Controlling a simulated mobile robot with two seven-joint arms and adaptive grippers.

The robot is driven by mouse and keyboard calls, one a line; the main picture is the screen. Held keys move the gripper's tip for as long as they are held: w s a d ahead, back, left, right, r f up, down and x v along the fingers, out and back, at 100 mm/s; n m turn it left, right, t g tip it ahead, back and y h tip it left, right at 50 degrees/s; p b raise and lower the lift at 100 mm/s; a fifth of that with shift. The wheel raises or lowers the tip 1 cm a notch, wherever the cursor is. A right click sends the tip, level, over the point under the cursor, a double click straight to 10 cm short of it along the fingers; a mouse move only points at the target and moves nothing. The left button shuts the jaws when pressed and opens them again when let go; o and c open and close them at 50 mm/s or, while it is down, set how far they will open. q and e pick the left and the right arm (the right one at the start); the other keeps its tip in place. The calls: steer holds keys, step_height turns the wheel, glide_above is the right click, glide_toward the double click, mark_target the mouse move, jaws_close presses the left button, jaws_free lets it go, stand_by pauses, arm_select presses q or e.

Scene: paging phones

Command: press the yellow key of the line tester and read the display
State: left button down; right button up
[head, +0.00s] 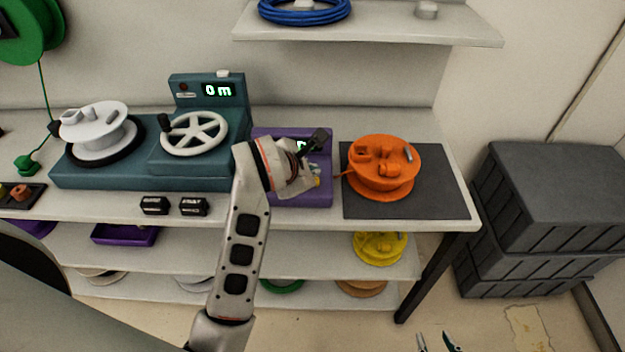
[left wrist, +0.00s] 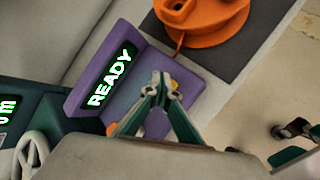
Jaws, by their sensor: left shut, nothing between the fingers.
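The purple line tester (head: 262,135) stands on the bench between the teal winding machine and the dark mat. In the left wrist view its display (left wrist: 112,77) reads READY in green. In the head view my left gripper covers most of the display. The yellow key (head: 317,182) shows only as a small patch beside my gripper; it is partly hidden behind the fingers in the left wrist view (left wrist: 175,84). My left gripper (head: 320,137) is shut and empty over the tester; contact with the key cannot be told. My right gripper (head: 436,342) is open at the bottom edge.
An orange spool (head: 383,165) sits on the dark mat (head: 440,206) right of the tester. The teal machine (head: 75,172), with a white handwheel (head: 195,134) and a display reading 0 m, stands left. Dark crates (head: 545,190) are stacked right of the bench. A shelf (head: 400,28) hangs above.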

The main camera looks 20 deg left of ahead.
stand_by(0.9)
arm_select(q)
steer(key=shift+f, duration=0.15)
steer(key=shift+f+b, duration=0.35)
steer(key=shift+b, duration=0.05)
stand_by(0.3)
